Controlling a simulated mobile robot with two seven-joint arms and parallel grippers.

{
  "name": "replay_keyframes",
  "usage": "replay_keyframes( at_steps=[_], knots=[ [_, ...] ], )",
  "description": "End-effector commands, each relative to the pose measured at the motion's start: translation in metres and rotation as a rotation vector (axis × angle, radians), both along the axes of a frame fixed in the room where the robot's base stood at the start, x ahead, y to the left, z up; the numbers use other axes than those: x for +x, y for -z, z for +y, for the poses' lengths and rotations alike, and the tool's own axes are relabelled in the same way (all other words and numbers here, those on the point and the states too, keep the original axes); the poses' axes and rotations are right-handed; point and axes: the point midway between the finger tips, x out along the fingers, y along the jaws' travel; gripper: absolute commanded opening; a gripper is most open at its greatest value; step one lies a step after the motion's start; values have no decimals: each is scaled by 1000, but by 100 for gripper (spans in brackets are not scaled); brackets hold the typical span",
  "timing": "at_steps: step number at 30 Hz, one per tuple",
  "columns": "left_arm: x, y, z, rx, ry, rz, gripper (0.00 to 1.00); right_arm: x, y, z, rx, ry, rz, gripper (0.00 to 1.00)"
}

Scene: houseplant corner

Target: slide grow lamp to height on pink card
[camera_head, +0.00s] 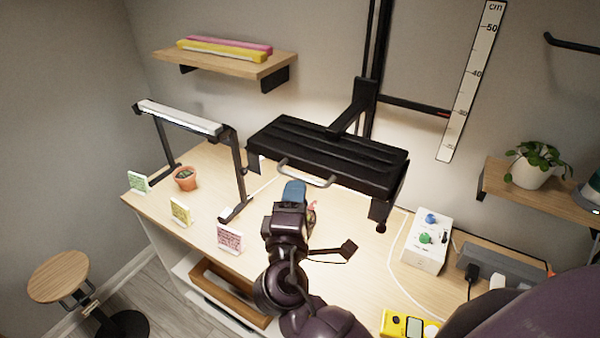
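The black grow lamp (330,150) hangs level over the table from a bracket on a black vertical rail (373,60). A grey bar handle (305,174) is on its front edge. A red-tipped pointer (442,113) reaches from the rail to the white cm scale (474,80), below the 40 mark. The pink card (229,238) stands at the table's front edge; its print is too small to read. My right gripper (293,190) is just below the handle, with a blue part at its tip. Contact and finger opening cannot be made out. My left gripper is not in view.
A control box (427,242) with blue and green knobs stands right. A stool (58,277) is at lower left.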

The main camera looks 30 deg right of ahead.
Motion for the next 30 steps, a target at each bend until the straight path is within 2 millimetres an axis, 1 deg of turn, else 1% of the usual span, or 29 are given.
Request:
replay_keyframes(
  at_steps=[1, 3, 9, 15, 22, 23, 27, 30],
  knots=[
    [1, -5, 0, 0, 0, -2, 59, 7, -4, -5, -3, -1, -2, 37],
    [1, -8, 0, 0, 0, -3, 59, 16, -6, -11, -2, -1, -1, 37],
    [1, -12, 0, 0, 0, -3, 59, 34, -8, -25, -1, -2, 0, 37],
    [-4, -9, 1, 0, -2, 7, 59, 41, -9, -30, 1, -2, 0, 37],
    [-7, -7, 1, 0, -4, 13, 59, 41, -8, -30, 1, -2, 1, 37],
    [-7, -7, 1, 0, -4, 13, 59, 41, -8, -30, 1, -2, 1, 35],
    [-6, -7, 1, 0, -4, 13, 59, 41, -8, -30, 1, -2, 1, 14],
    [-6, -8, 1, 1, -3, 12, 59, 41, -8, -30, 1, -2, 1, 0]
  ],
)
